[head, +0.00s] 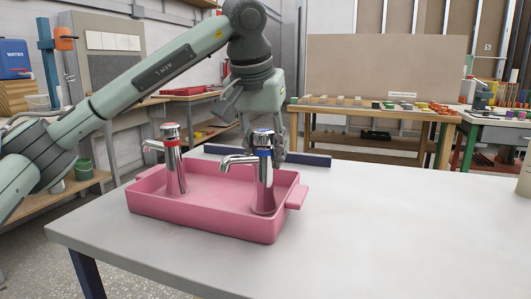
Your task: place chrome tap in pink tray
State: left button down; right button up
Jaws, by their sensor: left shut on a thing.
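The pink tray (205,222) sits on the grey table, with a handle at each end. A chrome tap with a blue ring (264,185) is upright inside its right end; I cannot tell whether its base rests on the floor of the tray. My left gripper (265,148) comes down from above and is shut on this tap near its top. A second chrome tap with a red ring (175,172) stands upright in the left part of the tray, apart from the gripper. My right gripper is not in view.
A dark blue bar (310,160) lies along the table's far edge behind the tray. The grey tabletop (390,230) is clear right of the tray. A beige object (525,175) is cut off at the right edge. Workbenches (375,112) stand beyond.

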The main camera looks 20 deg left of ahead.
aim_at(262, 131)
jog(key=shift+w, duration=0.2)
pick_arm(q)
jog(key=c, duration=1.1)
grip_release()
jog(key=shift+f, duration=0.1)
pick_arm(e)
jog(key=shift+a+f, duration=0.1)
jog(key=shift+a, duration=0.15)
pick_arm(q)
jog(key=shift+r, duration=0.2)
jog(key=v, duration=0.7)
jog(key=shift+p, duration=0.35)
jog(key=shift+p+v, duration=0.4)
jog(key=shift+v, duration=2.05)
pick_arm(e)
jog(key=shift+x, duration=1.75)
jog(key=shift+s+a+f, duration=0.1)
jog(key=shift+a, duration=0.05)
